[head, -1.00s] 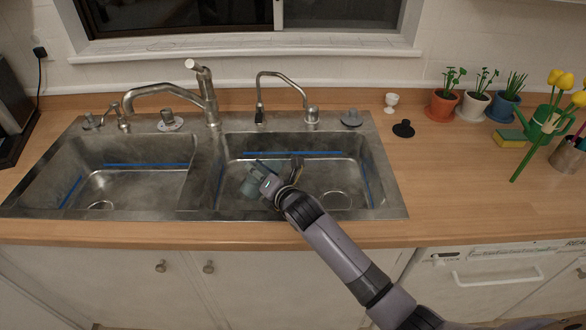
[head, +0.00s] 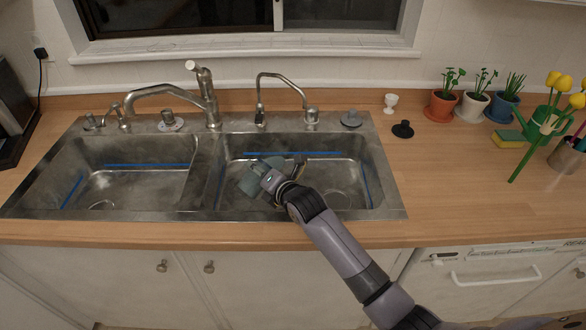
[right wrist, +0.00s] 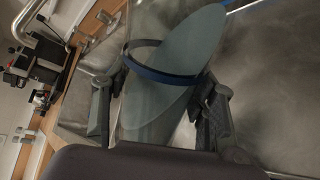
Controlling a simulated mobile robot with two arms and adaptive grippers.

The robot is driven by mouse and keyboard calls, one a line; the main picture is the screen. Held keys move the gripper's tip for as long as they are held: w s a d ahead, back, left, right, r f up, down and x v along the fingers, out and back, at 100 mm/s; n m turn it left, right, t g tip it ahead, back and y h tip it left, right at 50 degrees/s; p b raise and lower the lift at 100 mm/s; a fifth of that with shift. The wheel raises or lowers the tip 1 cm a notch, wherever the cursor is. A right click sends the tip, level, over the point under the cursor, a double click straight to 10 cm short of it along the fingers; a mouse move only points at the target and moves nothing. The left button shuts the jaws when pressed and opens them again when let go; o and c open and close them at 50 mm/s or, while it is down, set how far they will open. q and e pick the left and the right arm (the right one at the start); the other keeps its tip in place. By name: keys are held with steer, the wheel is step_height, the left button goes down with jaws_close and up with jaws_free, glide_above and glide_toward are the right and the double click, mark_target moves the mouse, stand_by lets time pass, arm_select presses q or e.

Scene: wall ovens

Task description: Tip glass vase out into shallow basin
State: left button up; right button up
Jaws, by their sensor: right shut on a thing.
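The glass vase (head: 251,183) is a translucent grey-green vessel, held tilted inside the right-hand basin (head: 350,172) of the steel sink. My right gripper (head: 280,168) is shut on it, low over the basin. In the right wrist view the vase (right wrist: 165,85) is between the two fingers (right wrist: 160,115), with a dark blue band around it and a slanting grey-teal oval inside. I cannot tell whether that oval is liquid. The vase's mouth is not clear, and my gripper hides part of the vase. My left gripper is not in view.
A second basin (head: 130,185) lies to the left. A large faucet (head: 170,90) and a thin curved tap (head: 283,76) stand behind the basins.

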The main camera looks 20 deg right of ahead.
steer(key=shift+r, duration=0.3)
steer(key=shift+a+f+m+g+y+b, duration=0.1)
steer(key=shift+f+m+g+y+b, duration=0.2)
steer(key=shift+f+m+y+b, duration=0.35)
stand_by(0.4)
steer(key=shift+w+d+f+m+b, duration=0.15)
steer(key=shift+d+f+m+b, duration=0.2)
steer(key=shift+f+b, duration=0.1)
steer(key=shift+w+d+f+m+b, duration=0.2)
steer(key=shift+f+m+b, duration=0.1)
steer(key=shift+f, duration=0.15)
stand_by(0.4)
steer(key=shift+d+r+m+g+y, duration=0.2)
steer(key=shift+r+m+g+y, duration=0.2)
steer(key=shift+r+m+y, duration=0.25)
stand_by(0.9)
steer(key=shift+w+d+r+m, duration=0.15)
steer(key=shift+d+r+m, duration=0.1)
steer(key=shift+r, duration=0.2)
stand_by(0.3)
